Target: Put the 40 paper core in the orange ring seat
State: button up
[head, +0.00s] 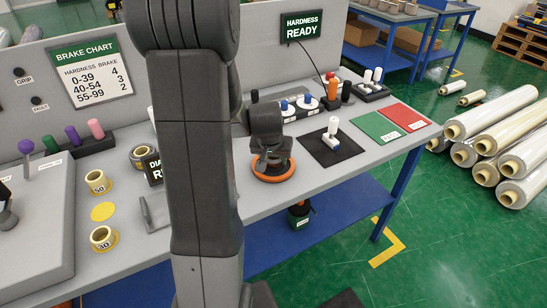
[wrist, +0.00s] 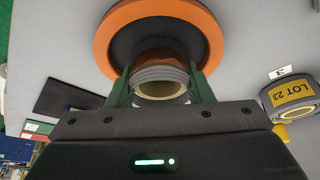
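The orange ring seat (head: 259,174) lies on the grey bench, right of my arm in the head view. In the wrist view the orange ring (wrist: 103,45) fills the top, with a dark centre. My gripper (head: 270,152) is directly over it. In the wrist view its green fingers (wrist: 161,82) flank a paper core (wrist: 160,73) with a grey ribbed outside and cream inside, and appear to touch it on both sides. The core lines up with the dark centre; I cannot tell whether it rests inside. Its number is not visible.
Cores marked 50 (head: 98,182) and 30 (head: 103,238) stand at the left, with a bare yellow disc (head: 103,211) between them. A roll marked LOT 23 (wrist: 290,97) lies right in the wrist view. A black pad (head: 331,147) with a white-handled tool is right of the seat.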

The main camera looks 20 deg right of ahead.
jog(key=o, duration=0.4)
jog(key=shift+r+p, duration=0.25)
jog(key=shift+p, duration=0.1)
jog(key=v, duration=1.1)
jog(key=shift+s+a+r, duration=0.1)
jog(key=shift+s+r, duration=0.05)
jog(key=shift+r, duration=0.2)
